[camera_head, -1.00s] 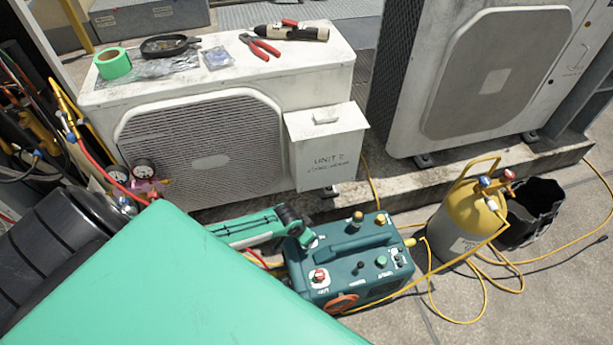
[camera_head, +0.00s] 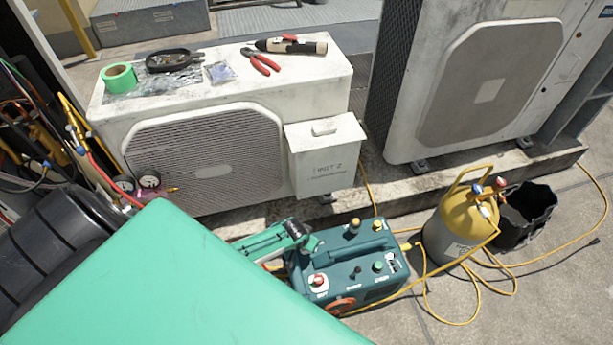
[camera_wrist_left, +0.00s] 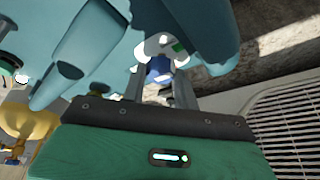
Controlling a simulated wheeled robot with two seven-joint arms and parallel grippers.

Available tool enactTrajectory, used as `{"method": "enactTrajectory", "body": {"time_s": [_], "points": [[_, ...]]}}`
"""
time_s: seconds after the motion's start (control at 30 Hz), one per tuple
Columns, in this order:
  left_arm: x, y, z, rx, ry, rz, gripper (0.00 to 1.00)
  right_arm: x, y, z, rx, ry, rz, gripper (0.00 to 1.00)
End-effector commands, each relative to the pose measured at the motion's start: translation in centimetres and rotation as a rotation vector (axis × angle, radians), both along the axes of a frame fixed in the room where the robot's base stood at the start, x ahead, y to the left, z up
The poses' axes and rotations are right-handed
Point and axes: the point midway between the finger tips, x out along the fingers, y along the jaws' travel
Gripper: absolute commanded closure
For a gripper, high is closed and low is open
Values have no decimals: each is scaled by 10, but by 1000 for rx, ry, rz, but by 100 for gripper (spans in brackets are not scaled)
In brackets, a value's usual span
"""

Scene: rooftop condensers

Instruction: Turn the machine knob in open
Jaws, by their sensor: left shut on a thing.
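The machine (camera_head: 345,268) is a teal box with a carry handle and several knobs, standing on the ground right of my green arm. It fills the upper part of the left wrist view (camera_wrist_left: 100,60). My left gripper (camera_head: 307,243) is at the machine's left end. In the left wrist view its two grey fingers (camera_wrist_left: 160,90) are shut on a blue knob (camera_wrist_left: 158,68), with white around it. In the head view that knob is hidden by the gripper. A red knob (camera_head: 318,281), a green knob (camera_head: 378,266) and an orange-red ring (camera_head: 340,305) also show on the machine. My right gripper is not in view.
A yellow-topped cylinder (camera_head: 468,220) and a black bucket (camera_head: 525,215) stand right of the machine. Yellow hoses (camera_head: 430,300) cross the ground. A white condenser unit (camera_head: 240,120) with tools on top stands behind, and another (camera_head: 480,90) stands at right.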

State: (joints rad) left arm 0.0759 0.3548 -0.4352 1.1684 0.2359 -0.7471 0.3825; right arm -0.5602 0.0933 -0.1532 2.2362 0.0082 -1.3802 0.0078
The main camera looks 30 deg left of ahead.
Motion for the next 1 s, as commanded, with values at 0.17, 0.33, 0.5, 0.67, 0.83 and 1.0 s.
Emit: {"method": "enactTrajectory", "body": {"time_s": [0.17, 0.33, 0.5, 0.67, 0.83, 1.0], "points": [[1, -1, 1, -2, -3, 12, 93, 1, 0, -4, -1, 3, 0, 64], [1, -1, 1, -2, -3, 14, 93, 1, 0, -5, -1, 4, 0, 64], [1, -1, 1, -2, -4, 14, 93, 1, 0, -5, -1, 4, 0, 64], [1, -1, 1, -2, -3, 14, 51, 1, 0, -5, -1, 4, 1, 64], [1, -1, 0, -1, -2, 15, 48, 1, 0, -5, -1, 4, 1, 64], [0, 0, 2, 0, -1, 15, 48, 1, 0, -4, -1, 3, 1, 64]]}}
